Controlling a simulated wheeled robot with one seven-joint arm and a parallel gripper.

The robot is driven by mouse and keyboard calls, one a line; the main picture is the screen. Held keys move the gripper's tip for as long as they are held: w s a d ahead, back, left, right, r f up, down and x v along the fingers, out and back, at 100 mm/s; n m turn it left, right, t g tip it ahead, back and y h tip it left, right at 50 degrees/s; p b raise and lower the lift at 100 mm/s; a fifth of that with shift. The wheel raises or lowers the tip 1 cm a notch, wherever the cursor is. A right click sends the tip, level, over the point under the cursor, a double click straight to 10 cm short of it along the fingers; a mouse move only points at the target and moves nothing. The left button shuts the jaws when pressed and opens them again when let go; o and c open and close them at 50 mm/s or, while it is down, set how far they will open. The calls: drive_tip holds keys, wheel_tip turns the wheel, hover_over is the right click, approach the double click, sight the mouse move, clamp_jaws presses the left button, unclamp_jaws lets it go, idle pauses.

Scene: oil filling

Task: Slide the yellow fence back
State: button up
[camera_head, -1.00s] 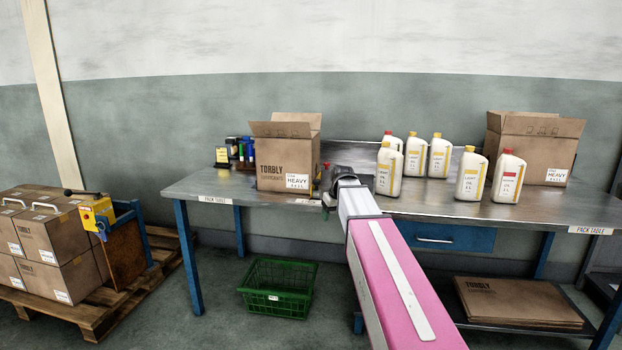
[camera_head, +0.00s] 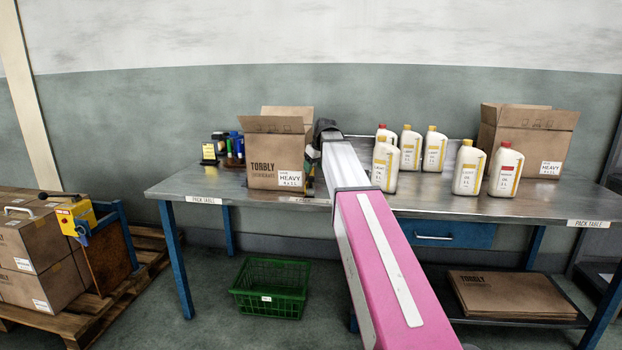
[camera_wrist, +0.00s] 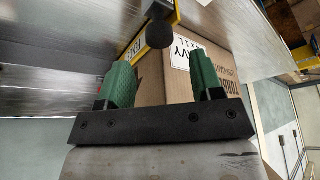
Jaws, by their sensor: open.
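The yellow fence (camera_wrist: 134,49) shows in the wrist view as a narrow yellow strip with dark lettering, beside the open cardboard box. A round black knob (camera_wrist: 159,34) stands at the strip, beyond my fingertips. My gripper (camera_wrist: 160,72) has its two green fingers spread apart, with nothing held between them. The box (camera_wrist: 150,82) lies beyond the fingers; I cannot tell whether they touch it. In the head view my gripper (camera_head: 318,150) is at the right side of the box (camera_head: 275,160), largely hidden by my arm.
Several oil bottles (camera_head: 468,168) stand right of my arm on the pack table (camera_head: 550,205). Another open box (camera_head: 525,140) is behind them. Small dark items (camera_head: 222,148) stand left of the near box. A green crate (camera_head: 270,287) is on the floor.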

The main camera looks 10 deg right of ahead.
sight(311, 177)
drive_tip(key=x, duration=0.5)
drive_tip(key=shift+w+f, duration=0.15)
drive_tip(key=shift+f, duration=0.25)
clamp_jaws()
drive_tip(key=s+d, duration=0.2)
drive_tip(key=d, duration=0.4)
drive_tip(key=s+d, duration=0.2)
drive_tip(key=d, duration=0.5)
drive_tip(key=s+d, duration=0.2)
drive_tip(key=d, duration=0.5)
drive_tip(key=shift+s+d, duration=0.25)
drive_tip(key=shift+s, duration=0.1)
unclamp_jaws()
drive_tip(key=shift+r, duration=0.1)
drive_tip(key=v, duration=1)
drive_tip(key=shift+s+r, duration=0.2)
drive_tip(key=shift+r, duration=0.15)
